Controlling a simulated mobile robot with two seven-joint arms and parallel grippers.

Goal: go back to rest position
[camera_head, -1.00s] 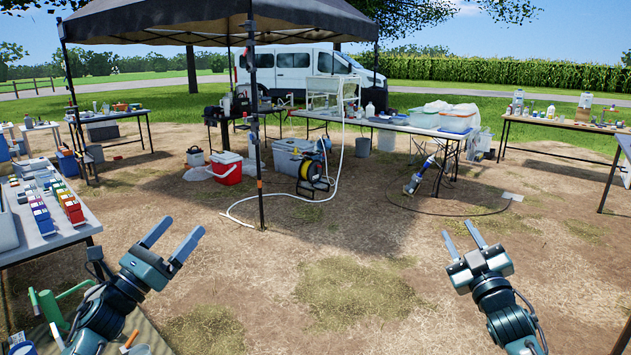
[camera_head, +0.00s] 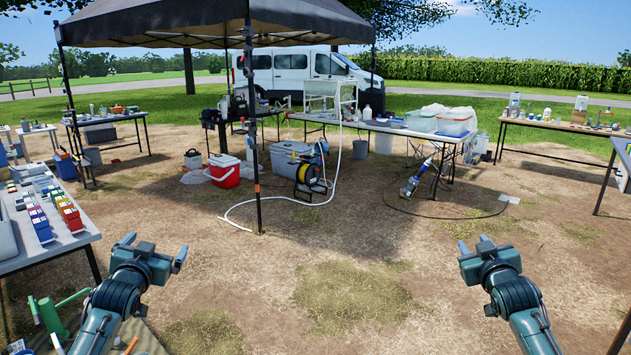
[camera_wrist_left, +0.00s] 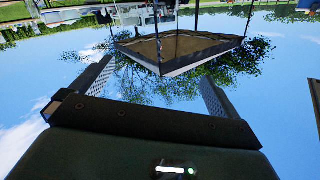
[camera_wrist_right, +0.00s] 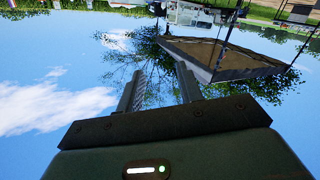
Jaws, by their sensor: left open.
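My left gripper (camera_head: 155,248) is at the lower left of the head view, above the ground and to the right of the left table. Its fingers are wide apart with nothing between them, and the left wrist view (camera_wrist_left: 150,92) shows the same empty gap. My right gripper (camera_head: 474,243) is at the lower right, over bare ground. Its fingers are apart by a smaller gap, and the right wrist view (camera_wrist_right: 161,88) shows nothing between them. Both grippers point forward and up, clear of any object.
A table (camera_head: 48,258) with colored racks stands close on the left. Several tables, a red cooler (camera_head: 226,175), a hose reel (camera_head: 309,178) and a canopy (camera_head: 210,22) stand further back. The middle ground is open.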

